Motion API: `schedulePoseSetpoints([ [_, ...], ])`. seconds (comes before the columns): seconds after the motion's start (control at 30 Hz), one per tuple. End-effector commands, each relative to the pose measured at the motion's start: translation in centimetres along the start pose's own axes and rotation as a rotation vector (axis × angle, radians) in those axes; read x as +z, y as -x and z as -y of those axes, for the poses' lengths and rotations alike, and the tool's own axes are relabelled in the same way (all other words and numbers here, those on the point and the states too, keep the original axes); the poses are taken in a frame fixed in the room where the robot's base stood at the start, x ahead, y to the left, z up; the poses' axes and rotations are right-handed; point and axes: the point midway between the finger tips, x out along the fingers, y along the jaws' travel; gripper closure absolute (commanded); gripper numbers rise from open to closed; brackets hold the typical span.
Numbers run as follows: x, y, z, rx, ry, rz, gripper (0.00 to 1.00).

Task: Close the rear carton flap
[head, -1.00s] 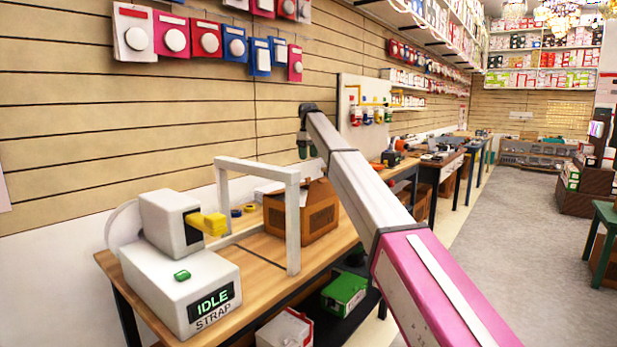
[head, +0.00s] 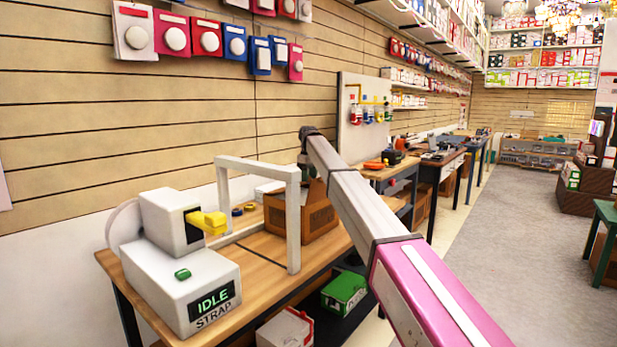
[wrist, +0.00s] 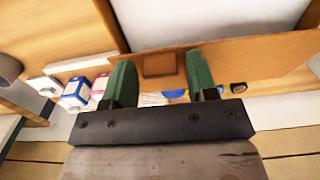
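The open brown carton (head: 318,222) stands on the wooden bench (head: 262,257), partly hidden by the white frame and my arm. In the wrist view a tan cardboard strip (wrist: 262,62), which looks like the rear flap, runs across beside a pale grey area. My gripper (wrist: 158,62) has two green fingers spread apart, overlapping this strip. I cannot tell whether they touch it. A small brown patch shows between the fingers.
A white frame (head: 292,225) arches over the bench left of the carton. The strapping machine (head: 180,270) reads IDLE. Tape rolls (head: 245,209) lie behind the frame. The slatted wall (head: 150,130) is close behind. Small blue and pink boxes (wrist: 76,91) show in the wrist view.

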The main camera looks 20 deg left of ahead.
Motion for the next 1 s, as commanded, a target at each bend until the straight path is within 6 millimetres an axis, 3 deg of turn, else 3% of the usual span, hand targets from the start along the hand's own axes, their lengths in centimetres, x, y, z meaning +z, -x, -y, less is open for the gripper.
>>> schedulePoseSetpoints([
  [0.03, 0.0, 0.0, 0.0, 0.0, 0.0, 0.0, 0.64],
  [0.13, 0.0, 0.0, 0.0, 0.0, 0.0, 0.0, 0.97],
  [0.17, 0.0, 0.0, 0.0, 0.0, 0.0, 0.0, 1.0],
  [0.6, 1.4, -2.4, 0.1, 0.0, 0.0, -0.191, 1.0],
  [0.93, 1.4, -3.0, 0.1, -0.001, 0.0, -0.184, 1.0],
  [0.97, 1.4, -3.0, 0.1, -0.002, 0.0, -0.184, 0.58],
  [1.0, 1.4, -3.0, 0.1, -0.002, 0.0, -0.183, 0.45],
])
